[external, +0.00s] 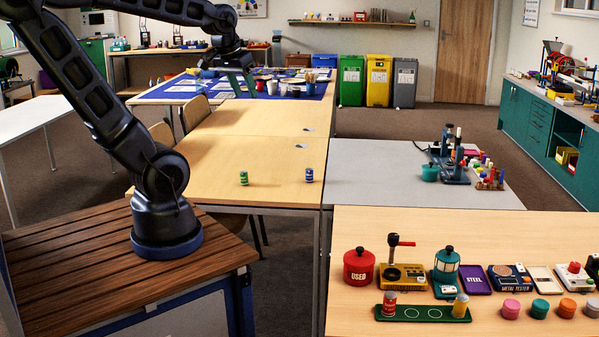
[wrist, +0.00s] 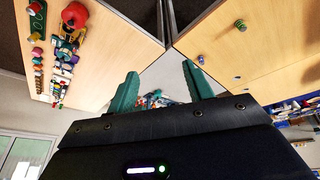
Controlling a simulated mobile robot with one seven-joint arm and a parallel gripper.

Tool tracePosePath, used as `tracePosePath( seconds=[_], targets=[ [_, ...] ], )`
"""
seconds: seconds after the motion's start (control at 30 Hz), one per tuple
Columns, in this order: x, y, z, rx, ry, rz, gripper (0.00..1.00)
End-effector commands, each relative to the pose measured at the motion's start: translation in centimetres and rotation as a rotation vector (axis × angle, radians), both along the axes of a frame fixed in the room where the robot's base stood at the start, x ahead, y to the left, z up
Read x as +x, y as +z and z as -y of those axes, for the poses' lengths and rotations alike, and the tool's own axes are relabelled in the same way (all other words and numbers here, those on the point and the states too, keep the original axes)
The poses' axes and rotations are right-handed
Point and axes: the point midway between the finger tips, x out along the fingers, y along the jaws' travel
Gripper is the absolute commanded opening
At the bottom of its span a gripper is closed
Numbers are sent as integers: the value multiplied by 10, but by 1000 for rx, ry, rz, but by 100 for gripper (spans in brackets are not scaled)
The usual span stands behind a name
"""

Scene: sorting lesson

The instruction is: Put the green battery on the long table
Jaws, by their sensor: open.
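The green battery (external: 243,178) is a small green and white cylinder standing upright on the light wood table (external: 225,160), near its front edge. A blue battery (external: 309,175) stands to its right. In the wrist view the green battery (wrist: 240,24) is at the upper right, off to the side of my fingers, and the blue one (wrist: 237,77) is below it. My gripper (external: 240,86) is raised, apart from both batteries. In the wrist view my gripper (wrist: 160,86) has its teal fingers spread wide with nothing held between them.
A grey table (external: 400,187) with a blue machine (external: 450,160) adjoins on the right. The front right table (external: 480,225) bears a red USED pot (external: 359,266), several devices, and a green tray (external: 423,314) with red and yellow batteries. The wood table behind the two batteries is mostly clear.

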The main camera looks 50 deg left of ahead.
Motion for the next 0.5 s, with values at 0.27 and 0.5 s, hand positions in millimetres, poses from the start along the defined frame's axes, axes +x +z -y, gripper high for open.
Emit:
tracePosePath(
  seconds=[0.27,0.5],
  targets=[
    [-39,0,16,50,-136,35,49],
    [-43,0,17,57,-153,37,35]
  ],
)
